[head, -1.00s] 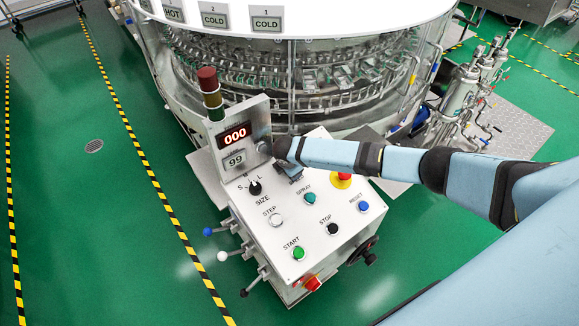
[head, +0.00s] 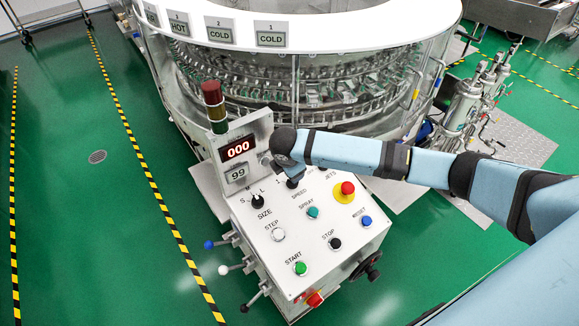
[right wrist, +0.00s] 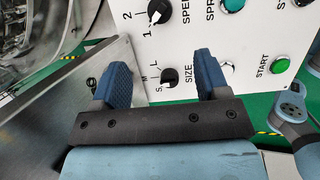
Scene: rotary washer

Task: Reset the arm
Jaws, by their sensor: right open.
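My right arm reaches in from the right in the head view. Its end hangs over the top of the white control panel (head: 262,234), beside the display (head: 238,149) reading 000; the fingers barely show there. In the right wrist view my right gripper (right wrist: 164,72) is open and empty, its two blue fingers apart. The SIZE knob (right wrist: 168,80) shows between the fingers, and the SPEED knob (right wrist: 159,11) is above it. Whether the fingers touch the panel cannot be told. My left gripper is not in view.
The panel also carries a red emergency button (head: 347,188), a blue RESET button (head: 366,221) and a green START button (head: 300,268). A round washer (head: 290,80) stands behind. Levers (head: 224,270) stick out on the panel's left. Green floor is clear to the left.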

